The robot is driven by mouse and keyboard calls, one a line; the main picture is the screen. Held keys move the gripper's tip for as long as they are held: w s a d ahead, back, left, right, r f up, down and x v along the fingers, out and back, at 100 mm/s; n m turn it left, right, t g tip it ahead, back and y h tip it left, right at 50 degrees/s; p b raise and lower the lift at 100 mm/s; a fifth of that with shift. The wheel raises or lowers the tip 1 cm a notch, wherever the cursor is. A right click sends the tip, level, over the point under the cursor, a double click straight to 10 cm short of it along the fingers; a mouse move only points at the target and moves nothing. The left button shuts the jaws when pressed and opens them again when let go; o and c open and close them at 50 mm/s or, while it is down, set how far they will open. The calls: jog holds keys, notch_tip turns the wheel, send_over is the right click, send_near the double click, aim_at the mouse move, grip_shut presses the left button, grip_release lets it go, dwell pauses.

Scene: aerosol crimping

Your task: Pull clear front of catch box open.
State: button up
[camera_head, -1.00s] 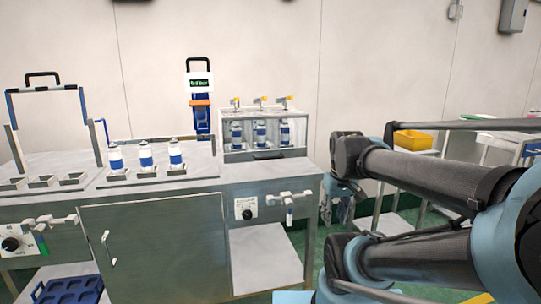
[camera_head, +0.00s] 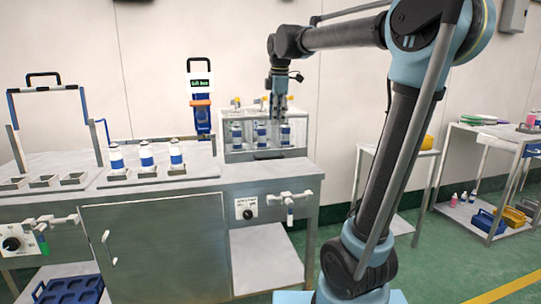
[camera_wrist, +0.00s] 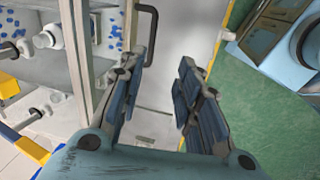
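The catch box (camera_head: 233,138) stands at the back right of the metal bench, with a clear front and several blue-and-white cans inside. A dark handle (camera_head: 268,155) sits low on its front. The handle (camera_wrist: 148,35) also shows at the upper middle of the wrist view, beyond the left finger. My gripper (camera_head: 278,108) points down in front of the box's upper right part and hides some of it. In the wrist view my gripper (camera_wrist: 164,68) is open and empty, its two fingers apart. The front looks shut. Whether a finger touches the box is unclear.
Yellow-handled valves (camera_head: 236,103) rise from the box top. Several cans (camera_head: 146,156) stand in a fixture to the left. A blue post with a display (camera_head: 200,90) stands behind. The bench top (camera_head: 240,172) before the box is clear.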

jog(key=shift+n, duration=0.5)
jog(key=w+a+f, duration=0.1)
jog(key=f, duration=0.4)
jog(key=w+f, duration=0.1)
jog(key=f, duration=0.4)
jog(key=w+a+f, duration=0.1)
jog(key=w+f, duration=0.1)
jog(key=f, duration=0.4)
jog(key=shift+w+a, duration=0.1)
jog(key=shift+a, duration=0.2)
grip_shut()
